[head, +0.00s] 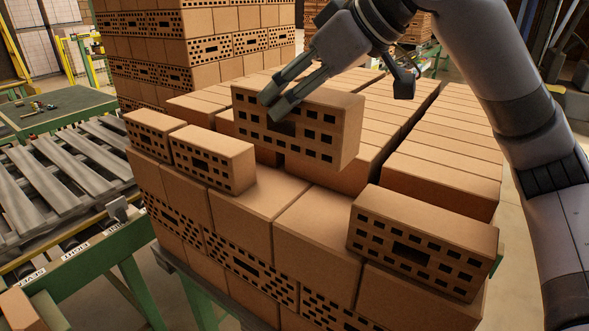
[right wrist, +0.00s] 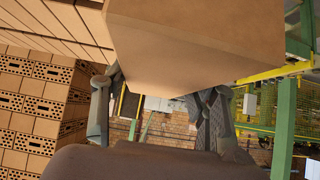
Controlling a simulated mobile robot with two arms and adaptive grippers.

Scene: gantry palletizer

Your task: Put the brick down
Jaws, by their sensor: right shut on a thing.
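My right gripper (head: 276,105) comes in from the upper right and is shut on an orange hollow brick (head: 320,140). The fingers lie at the left part of its holed face. In the head view the held brick appears over the brick stack, between two bricks at left (head: 213,160) and one brick at right (head: 425,240). I cannot tell whether its underside touches anything. The right wrist view shows its plain side (right wrist: 205,45) close up between the fingers (right wrist: 160,110). My left gripper is not in view.
The stack (head: 320,225) has bare brick tops in front, between the left bricks and the right brick. Rows of bricks (head: 440,150) fill the layer behind. A taller brick stack (head: 205,50) stands behind.

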